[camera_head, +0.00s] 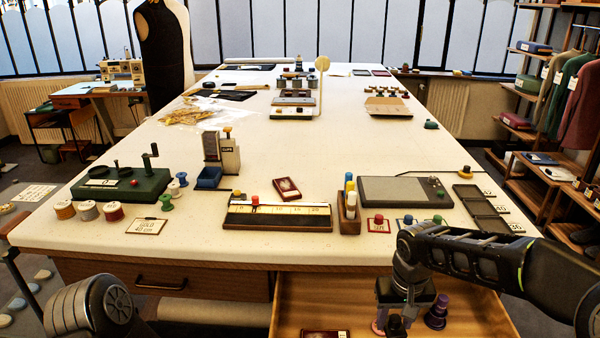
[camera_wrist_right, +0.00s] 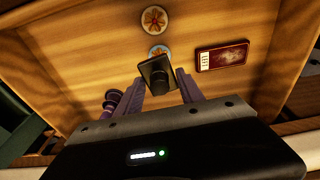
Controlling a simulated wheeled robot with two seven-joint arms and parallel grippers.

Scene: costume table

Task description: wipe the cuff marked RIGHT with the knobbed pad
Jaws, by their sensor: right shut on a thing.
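My right gripper (camera_head: 397,318) is inside the open drawer at the front of the table. In the right wrist view its two fingers (camera_wrist_right: 160,88) are closed on a small black square pad with a round knob (camera_wrist_right: 155,70). The held pad's dark knob also shows low in the head view (camera_head: 396,326). The pad is over the drawer floor; I cannot tell whether it touches. No cuff marked RIGHT can be made out in either view. My left gripper is out of view.
The drawer (camera_head: 480,318) also holds a purple knobbed piece (camera_head: 436,312), a dark red box (camera_wrist_right: 222,56) and a round flower-marked disc (camera_wrist_right: 155,20). Its wooden walls surround my right gripper. Above, the tabletop (camera_head: 300,150) carries a ruler block (camera_head: 278,216) and a grey panel (camera_head: 400,190).

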